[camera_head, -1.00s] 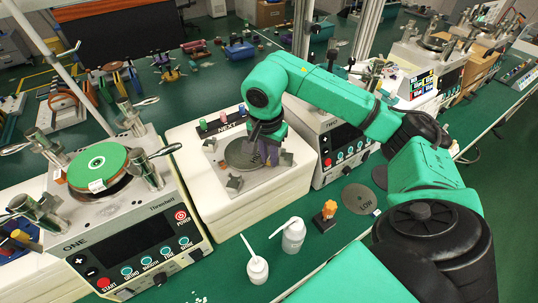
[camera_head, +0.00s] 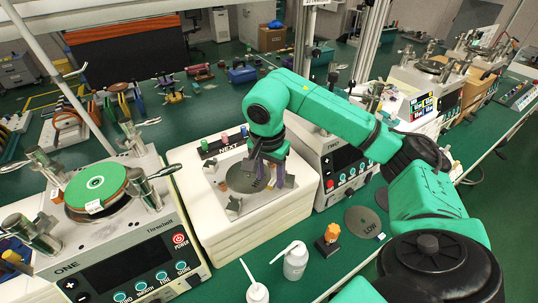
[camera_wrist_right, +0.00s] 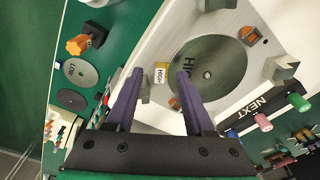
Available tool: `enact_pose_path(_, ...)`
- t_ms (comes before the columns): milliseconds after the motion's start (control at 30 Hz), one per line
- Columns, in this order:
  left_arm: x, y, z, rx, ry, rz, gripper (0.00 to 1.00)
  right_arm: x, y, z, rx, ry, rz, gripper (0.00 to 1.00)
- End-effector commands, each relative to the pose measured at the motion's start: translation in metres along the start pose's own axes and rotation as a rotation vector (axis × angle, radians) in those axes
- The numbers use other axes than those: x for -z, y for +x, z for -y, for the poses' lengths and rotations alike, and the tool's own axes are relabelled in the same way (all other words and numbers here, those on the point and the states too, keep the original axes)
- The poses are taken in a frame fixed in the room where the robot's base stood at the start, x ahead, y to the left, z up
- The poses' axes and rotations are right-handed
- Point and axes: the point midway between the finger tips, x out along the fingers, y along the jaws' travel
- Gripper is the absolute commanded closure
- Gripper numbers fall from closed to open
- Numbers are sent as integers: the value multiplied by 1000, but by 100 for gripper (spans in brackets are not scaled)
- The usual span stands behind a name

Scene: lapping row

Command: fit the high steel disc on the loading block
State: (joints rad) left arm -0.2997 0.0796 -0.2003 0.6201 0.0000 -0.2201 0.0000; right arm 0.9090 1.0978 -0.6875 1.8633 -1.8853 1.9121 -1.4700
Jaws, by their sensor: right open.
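The high steel disc (camera_head: 240,181) is a dark grey round plate lying on the pale top plate of the loading block (camera_head: 264,226), among its grey corner clamps. In the right wrist view the disc (camera_wrist_right: 222,66) looks flat, with HIGH lettering and a small tag (camera_wrist_right: 161,73) at its edge. My right gripper (camera_head: 271,180) is over the disc's near right side and partly hides it. In the wrist view its purple fingers (camera_wrist_right: 159,75) stand apart, with the tag between the tips in the picture. Whether they touch the disc I cannot tell. My left gripper is out of view.
A disc marked LOW (camera_head: 362,220) lies on the green bench beside an orange knob (camera_head: 331,233). White bottles (camera_head: 295,262) stand in front of the block. Machine ONE (camera_head: 122,256) is at left, machine TWO (camera_head: 340,160) behind right. Coloured pegs (camera_head: 224,139) line the block's back.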

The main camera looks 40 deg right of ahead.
Motion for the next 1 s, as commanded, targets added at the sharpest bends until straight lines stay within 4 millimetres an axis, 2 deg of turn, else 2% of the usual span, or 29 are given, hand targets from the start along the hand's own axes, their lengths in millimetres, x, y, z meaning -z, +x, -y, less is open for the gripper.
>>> enact_pose_path(133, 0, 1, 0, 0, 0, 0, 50, 0, -39, 1, 9, -2, -2, 47)
enact_pose_path(200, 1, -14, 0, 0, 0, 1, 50, 2, -67, 1, 7, -1, -5, 47)
enact_pose_path(300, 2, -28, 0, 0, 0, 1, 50, 2, -95, 0, 7, -1, -5, 47)
enact_pose_path(400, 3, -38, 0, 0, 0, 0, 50, 1, -115, 0, 5, 0, -4, 47)
enact_pose_path(567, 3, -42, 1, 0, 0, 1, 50, 0, -127, 0, 3, -1, -1, 47)
enact_pose_path(1000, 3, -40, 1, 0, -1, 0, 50, 0, -125, 0, 2, -1, 0, 47)
